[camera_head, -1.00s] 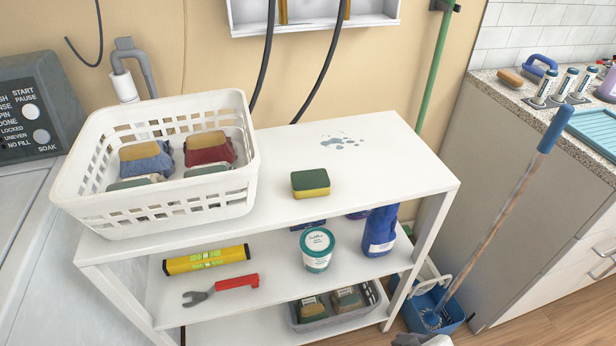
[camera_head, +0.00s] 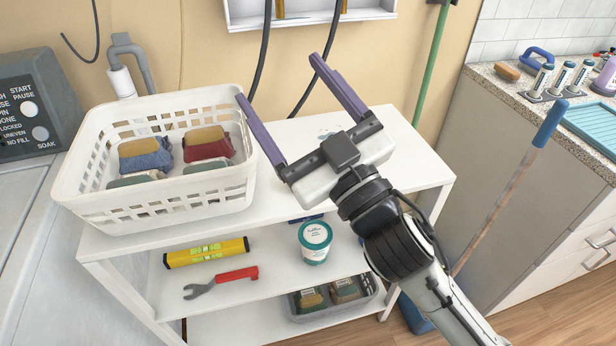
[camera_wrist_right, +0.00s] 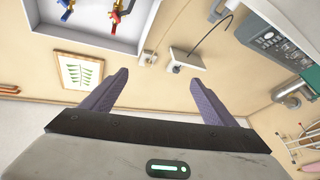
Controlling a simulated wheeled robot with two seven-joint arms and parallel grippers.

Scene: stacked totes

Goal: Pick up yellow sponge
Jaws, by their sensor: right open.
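The yellow sponge with a green top is hidden behind my right gripper and arm in the head view; earlier it lay on the white shelf's top (camera_head: 418,168). My right gripper (camera_head: 278,77) is open and empty, held above the shelf with its purple fingers pointing up and away toward the wall. Its fingers also show apart in the right wrist view (camera_wrist_right: 158,78), with only walls and fixtures beyond them and no sponge. My left gripper is not in view.
A white basket (camera_head: 120,222) with tan sponges on blue (camera_head: 145,160) and red (camera_head: 207,149) cloths stands at the shelf's left. Below are a yellow level (camera_head: 206,252), a red-handled wrench (camera_head: 236,274) and a tub (camera_head: 315,242). A blue-handled mop (camera_head: 550,124) leans at right.

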